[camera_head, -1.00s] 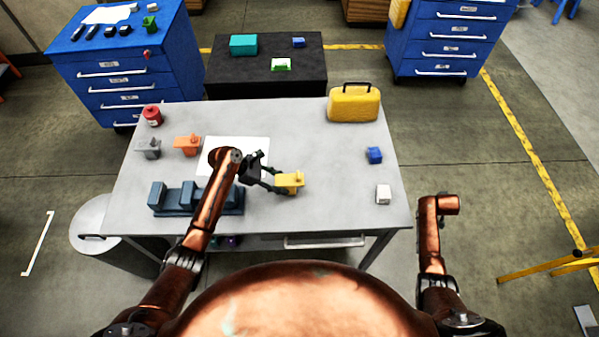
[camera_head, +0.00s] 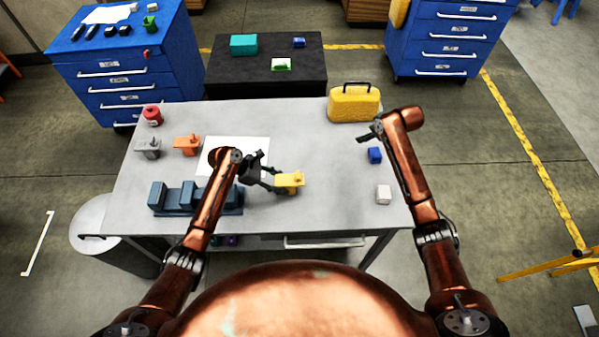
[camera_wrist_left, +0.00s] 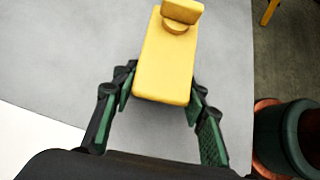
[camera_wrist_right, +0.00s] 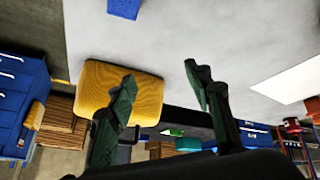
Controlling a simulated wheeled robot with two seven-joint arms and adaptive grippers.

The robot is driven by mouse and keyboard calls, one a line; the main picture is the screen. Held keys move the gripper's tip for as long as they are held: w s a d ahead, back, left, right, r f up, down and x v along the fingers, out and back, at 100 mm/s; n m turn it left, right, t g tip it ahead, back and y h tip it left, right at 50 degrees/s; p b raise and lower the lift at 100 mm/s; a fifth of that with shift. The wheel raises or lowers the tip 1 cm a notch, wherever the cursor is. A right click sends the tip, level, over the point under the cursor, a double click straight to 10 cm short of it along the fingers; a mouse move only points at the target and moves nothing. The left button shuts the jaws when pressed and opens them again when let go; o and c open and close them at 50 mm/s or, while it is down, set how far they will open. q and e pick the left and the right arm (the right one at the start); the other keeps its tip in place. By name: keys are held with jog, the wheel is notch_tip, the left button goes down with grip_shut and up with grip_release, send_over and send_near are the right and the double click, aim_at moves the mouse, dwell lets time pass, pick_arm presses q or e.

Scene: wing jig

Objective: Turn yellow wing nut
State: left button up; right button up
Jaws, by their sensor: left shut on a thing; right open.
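The yellow jig block (camera_head: 287,184) stands on the grey table, right of the table's middle front. Its yellow wing nut (camera_wrist_left: 180,14) sits on a round boss at the block's far end in the left wrist view. My left gripper (camera_head: 272,182) is shut on the near end of the yellow block, fingers on both sides (camera_wrist_left: 160,92). My right gripper (camera_head: 362,137) is open and empty above the table's right side, near the yellow case. Its two fingers stand apart in the right wrist view (camera_wrist_right: 160,85).
A yellow case (camera_head: 354,104), a blue block (camera_head: 375,155) and a white block (camera_head: 383,194) are on the right of the table. Orange (camera_head: 187,144) and grey (camera_head: 148,147) jig blocks and a dark blue fixture (camera_head: 172,197) are on the left. White paper (camera_head: 255,150) lies in the middle.

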jog(key=s+a+r+n+g+y, duration=0.1)
jog(key=s+a+r+n, duration=0.1)
jog(key=a, duration=0.4)
jog(key=s+a+r+n+g+y, duration=0.1)
jog(key=s+a+r+n, duration=0.15)
jog(key=a, duration=0.45)
jog(key=n+g, duration=0.4)
jog(key=n, duration=0.2)
send_near(298, 174)
jog(key=x, duration=0.8)
jog(key=shift+a+f, duration=0.1)
jog(key=shift+f, duration=0.2)
jog(key=shift+m, duration=0.25)
jog(key=c, duration=1.1)
